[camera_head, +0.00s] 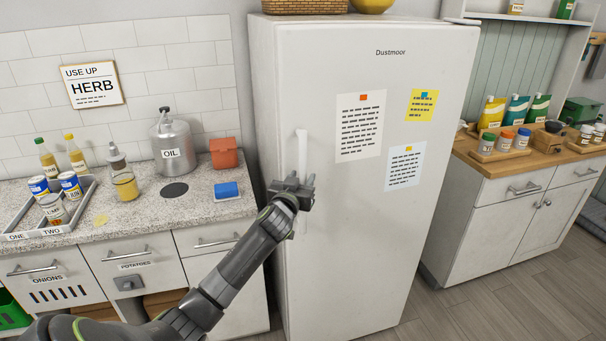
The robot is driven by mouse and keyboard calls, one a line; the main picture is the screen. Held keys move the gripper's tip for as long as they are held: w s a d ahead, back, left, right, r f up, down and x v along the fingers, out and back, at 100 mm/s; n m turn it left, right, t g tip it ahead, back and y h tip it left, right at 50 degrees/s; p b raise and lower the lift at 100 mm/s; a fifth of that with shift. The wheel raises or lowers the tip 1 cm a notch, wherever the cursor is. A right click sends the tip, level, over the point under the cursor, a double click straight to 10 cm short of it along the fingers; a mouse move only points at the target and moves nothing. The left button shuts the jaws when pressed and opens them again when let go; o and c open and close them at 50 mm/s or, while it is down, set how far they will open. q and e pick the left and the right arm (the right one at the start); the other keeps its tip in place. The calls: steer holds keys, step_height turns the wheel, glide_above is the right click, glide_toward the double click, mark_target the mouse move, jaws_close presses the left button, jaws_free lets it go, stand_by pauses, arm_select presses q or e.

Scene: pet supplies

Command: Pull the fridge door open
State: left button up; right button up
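The white fridge (352,230) stands in the middle of the head view, and its door looks closed. A pale vertical handle (302,150) runs along the left side of the door. My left gripper (297,184) is at the lower half of this handle, with its fingers pointing at the door. The handle shows above and just below the gripper, and the gripper hides the part between. I cannot tell whether the fingers are closed on the handle or only around it. My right gripper is not in view.
A speckled counter (150,222) stands left of the fridge, with an oil canister (170,153), a blue sponge-like block (227,190) and a tray of cans (27,228). A wood-topped cabinet (490,205) stands to the right. The floor (480,315) at front right is clear.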

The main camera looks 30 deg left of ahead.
arm_select(q)
steer(key=shift+x, duration=0.95)
jaws_close()
